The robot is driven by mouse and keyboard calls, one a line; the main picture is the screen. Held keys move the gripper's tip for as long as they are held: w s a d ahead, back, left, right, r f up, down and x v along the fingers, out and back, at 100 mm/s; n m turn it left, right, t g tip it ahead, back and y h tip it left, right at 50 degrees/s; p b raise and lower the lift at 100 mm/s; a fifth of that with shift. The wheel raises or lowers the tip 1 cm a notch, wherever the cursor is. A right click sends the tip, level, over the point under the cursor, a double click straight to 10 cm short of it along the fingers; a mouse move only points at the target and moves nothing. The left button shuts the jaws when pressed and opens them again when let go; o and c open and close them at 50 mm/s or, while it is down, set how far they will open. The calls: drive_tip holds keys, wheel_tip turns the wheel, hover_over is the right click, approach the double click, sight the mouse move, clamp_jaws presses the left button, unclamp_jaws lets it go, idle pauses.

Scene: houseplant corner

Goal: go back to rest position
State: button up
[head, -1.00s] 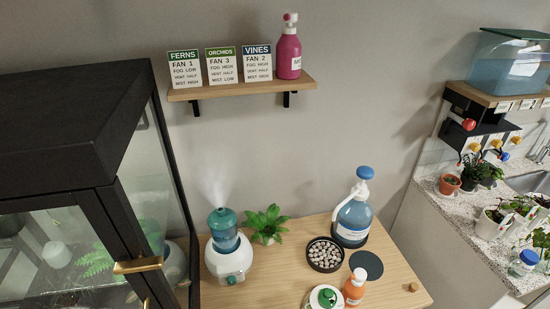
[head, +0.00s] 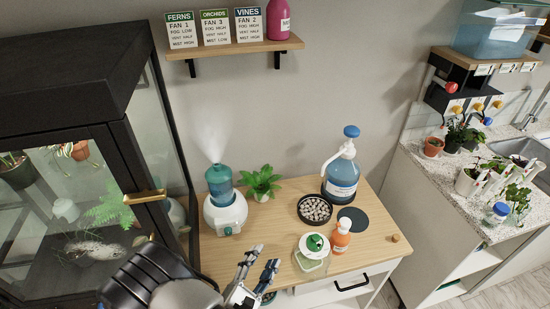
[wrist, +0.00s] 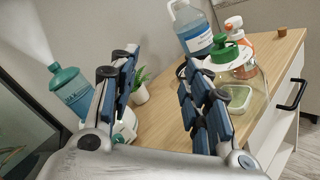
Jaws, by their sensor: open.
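My gripper (head: 262,268) is at the bottom middle of the head view, in front of the wooden cabinet top (head: 282,236). Its two fingers are apart with nothing between them. In the wrist view the open fingers (wrist: 158,85) frame the cabinet top, a small green plant (wrist: 139,86) and the wall. The fingers appear apart from the things on the cabinet. The right finger partly hides the items behind it in the wrist view.
On the cabinet top stand a steaming humidifier (head: 225,211), a blue jug (head: 341,176), a pebble tray (head: 315,209), an orange bottle (head: 341,237) and a green-capped white container (head: 314,245). A glass case (head: 130,140) stands left. A plant counter (head: 441,180) is right.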

drive_tip(key=s+d+r+m+g+h+b, duration=0.1)
drive_tip(key=s+d+r+m+g+h, duration=0.2)
drive_tip(key=d+r+m+g, duration=0.5)
drive_tip(key=s+d+r+m+g+h, duration=0.2)
drive_tip(key=d+r+m+g, duration=0.35)
drive_tip(key=d+r, duration=0.4)
drive_tip(key=s+r+m+t+y+b, duration=0.1)
drive_tip(key=s+r+m+y, duration=0.6)
drive_tip(key=s+y, duration=0.5)
drive_tip(key=shift+s+d+m+y, duration=0.2)
drive_tip(key=shift+m+y, duration=0.2)
drive_tip(key=shift+m, duration=0.65)
drive_tip(key=shift+r+t, duration=0.1)
drive_tip(key=shift+t, duration=0.15)
